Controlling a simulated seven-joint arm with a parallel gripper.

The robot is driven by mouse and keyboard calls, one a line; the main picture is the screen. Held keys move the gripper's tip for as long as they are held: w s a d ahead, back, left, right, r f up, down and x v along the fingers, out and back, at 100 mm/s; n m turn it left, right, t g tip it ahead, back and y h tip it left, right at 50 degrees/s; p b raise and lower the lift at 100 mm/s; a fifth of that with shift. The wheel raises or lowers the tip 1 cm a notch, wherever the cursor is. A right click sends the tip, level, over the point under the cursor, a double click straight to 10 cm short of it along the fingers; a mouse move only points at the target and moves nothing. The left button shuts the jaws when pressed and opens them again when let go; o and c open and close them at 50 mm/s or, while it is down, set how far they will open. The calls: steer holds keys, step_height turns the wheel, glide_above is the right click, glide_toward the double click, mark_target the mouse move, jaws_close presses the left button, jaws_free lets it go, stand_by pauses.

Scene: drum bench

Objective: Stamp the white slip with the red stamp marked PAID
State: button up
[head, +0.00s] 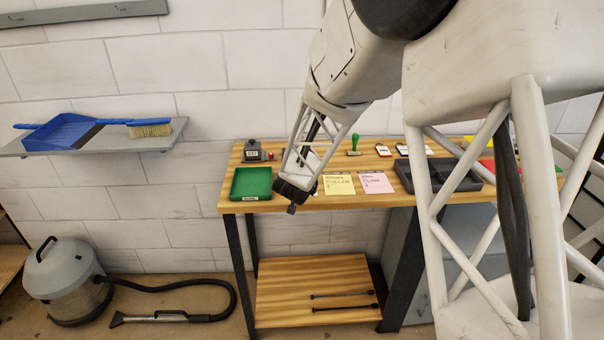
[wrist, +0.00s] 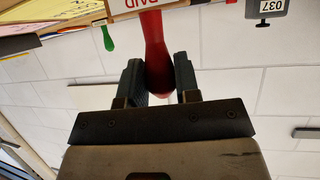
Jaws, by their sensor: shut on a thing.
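My gripper (wrist: 158,85) is shut on the red handle of the stamp (wrist: 155,50) in the wrist view, which looks upside down. Red letters PAID show on the stamp's light label (wrist: 135,3) at the top edge. In the head view my gripper (head: 292,196) is over the front edge of the bench, just right of the green tray. The stamp cannot be made out there. I cannot clearly make out the white slip; my gripper covers part of the bench left of the yellow note.
The wooden bench (head: 288,153) holds the green tray (head: 250,183), a dark numbered device (head: 253,150), a green-handled stamp (head: 354,144), a yellow note (head: 339,184), a pink note (head: 375,182) and a black tray (head: 407,179). The back middle has bare wood.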

steer(key=shift+f, duration=0.7)
stand_by(1.6)
steer(key=shift+r, duration=0.75)
stand_by(0.5)
steer(key=shift+r, duration=2.4)
